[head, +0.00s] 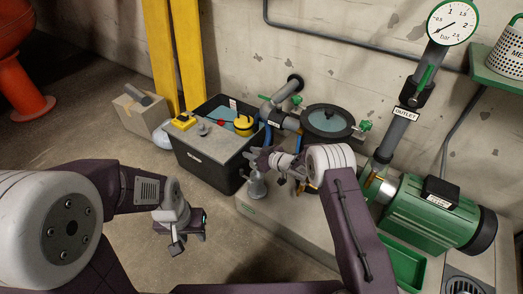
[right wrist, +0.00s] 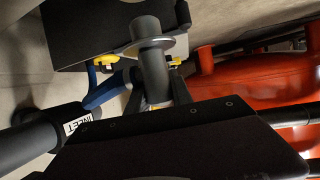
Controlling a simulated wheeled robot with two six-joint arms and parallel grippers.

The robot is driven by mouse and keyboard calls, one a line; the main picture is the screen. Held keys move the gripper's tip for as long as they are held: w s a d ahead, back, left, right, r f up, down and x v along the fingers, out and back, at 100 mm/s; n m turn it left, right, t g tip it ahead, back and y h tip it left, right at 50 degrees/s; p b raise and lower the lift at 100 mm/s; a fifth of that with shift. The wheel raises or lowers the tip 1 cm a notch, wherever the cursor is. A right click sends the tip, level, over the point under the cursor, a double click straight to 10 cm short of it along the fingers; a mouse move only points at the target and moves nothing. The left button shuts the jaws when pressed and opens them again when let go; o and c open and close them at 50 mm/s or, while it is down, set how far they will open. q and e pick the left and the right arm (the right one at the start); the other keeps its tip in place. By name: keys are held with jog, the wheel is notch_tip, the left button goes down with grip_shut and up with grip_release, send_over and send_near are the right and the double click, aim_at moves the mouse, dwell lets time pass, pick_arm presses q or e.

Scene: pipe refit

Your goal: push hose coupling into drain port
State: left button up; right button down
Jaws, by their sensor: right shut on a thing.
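My right gripper (head: 268,164) is in front of the strainer housing, shut on a grey cylindrical piece with a round flange (right wrist: 154,70), which looks like the hose coupling. In the right wrist view the piece stands out beyond the dark gripper body. A silvery fitting (head: 257,186) shows just below this gripper in the head view; I cannot tell whether it is the same piece. The drain port cannot be made out; my right arm covers the housing's lower front. My left gripper (head: 186,238) appears open and empty, over bare floor at the lower left.
A dark bin (head: 194,159) with a grey lid and yellow items stands left of the housing (head: 331,121). The inlet pipe (right wrist: 38,137) and a blue hose (right wrist: 103,92) lie close to my right gripper. A green pump (head: 425,212) is at the right.

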aim_at(252, 163)
jog(key=shift+w+a+f, duration=0.1)
jog(key=shift+f, duration=0.1)
notch_tip(252, 163, down, 6)
jog(key=b, duration=0.5)
jog(key=shift+r, duration=0.25)
jog(key=shift+r, duration=0.15)
dwell(0.8)
jog(key=shift+f, duration=0.65)
jog(key=c, duration=1.4)
grip_release()
